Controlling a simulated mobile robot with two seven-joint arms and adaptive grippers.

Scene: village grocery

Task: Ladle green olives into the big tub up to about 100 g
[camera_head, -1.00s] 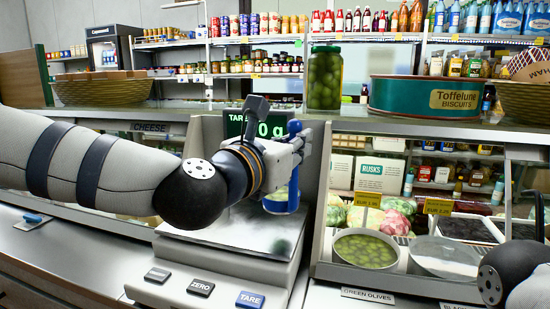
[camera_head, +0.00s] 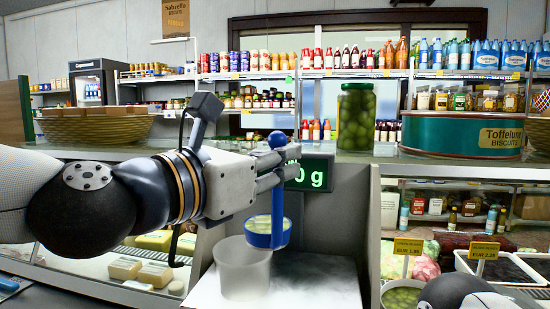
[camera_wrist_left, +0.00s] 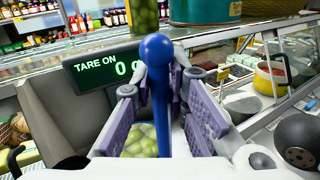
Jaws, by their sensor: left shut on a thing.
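My left gripper (camera_head: 287,166) is shut on the upright handle of a blue ladle (camera_head: 279,225). The ladle's cup holds green olives (camera_head: 262,224), which also show in the left wrist view (camera_wrist_left: 143,140). The cup is level, close to the rim of a translucent tub (camera_head: 240,278) at its right side; whether it is over the opening is hard to tell. The tub stands on the scale's pan (camera_head: 312,288) and looks empty. The scale display (camera_head: 314,174) is partly covered by my fingers and ends in "0 g"; the wrist view shows "TARE ON". My right gripper is not in view.
The green olives pan (camera_head: 401,298) is at the lower right, partly cut off. A glass jar of olives (camera_head: 356,118) and a green biscuit tin (camera_head: 462,134) stand on the counter behind. The scale's grey side wall (camera_head: 350,205) rises right of the ladle.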

